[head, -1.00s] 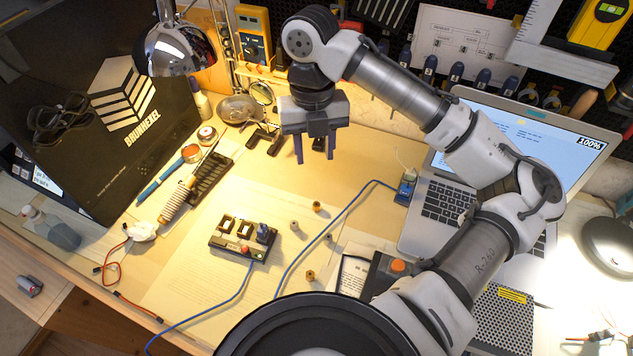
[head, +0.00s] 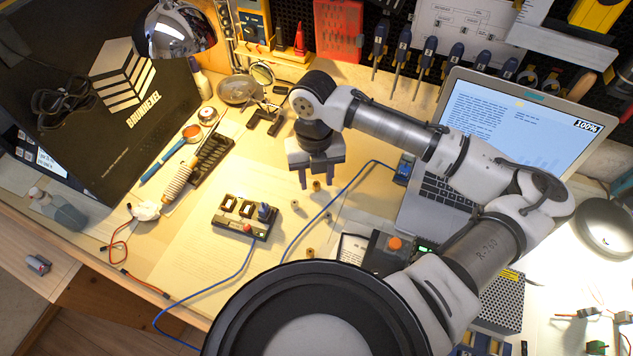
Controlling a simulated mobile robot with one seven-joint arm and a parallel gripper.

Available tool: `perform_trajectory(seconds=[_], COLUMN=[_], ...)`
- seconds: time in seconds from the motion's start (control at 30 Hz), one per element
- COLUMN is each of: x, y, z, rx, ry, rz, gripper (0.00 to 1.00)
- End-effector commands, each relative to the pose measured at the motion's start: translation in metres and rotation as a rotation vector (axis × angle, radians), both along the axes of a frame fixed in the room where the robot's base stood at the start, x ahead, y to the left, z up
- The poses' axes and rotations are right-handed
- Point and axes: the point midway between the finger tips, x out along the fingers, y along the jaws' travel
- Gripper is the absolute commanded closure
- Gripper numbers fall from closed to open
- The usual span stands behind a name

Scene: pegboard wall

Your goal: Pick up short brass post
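Two small brass-coloured posts stand on the wooden bench. One brass post (head: 316,186) shows between my fingertips in the picture, and the other brass post (head: 309,253) stands nearer the front. They are too small to tell for certain which is the short one. Two small greyish posts, a left one (head: 295,204) and a right one (head: 328,215), stand between them. My gripper (head: 316,182) is open, fingers pointing down, with nothing held. I cannot tell whether its fingertips are beside the far brass post or still above it.
A block with square slots (head: 243,219) stands left of the posts, with a blue cable running past them. A box with an orange button (head: 394,244) and a laptop (head: 450,192) are to the right. A dark bracket (head: 265,123) lies behind.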

Motion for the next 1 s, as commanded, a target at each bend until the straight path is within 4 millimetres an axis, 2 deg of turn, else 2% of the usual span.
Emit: perform_trajectory(seconds=[0.1, 0.33, 0.63, 1.0], x=[-0.001, -0.001, -0.0009, -0.0007], y=[-0.0006, -0.0005, -0.0005, -0.0004], z=[-0.0084, -0.0099, -0.0097, -0.0072], rx=[-0.001, 0.0, 0.0, -0.001], ry=[0.0, 0.0, 0.0, -0.001], rz=[-0.001, -0.001, -0.001, -0.001], gripper=[0.6, 0.6, 0.99, 1.0])
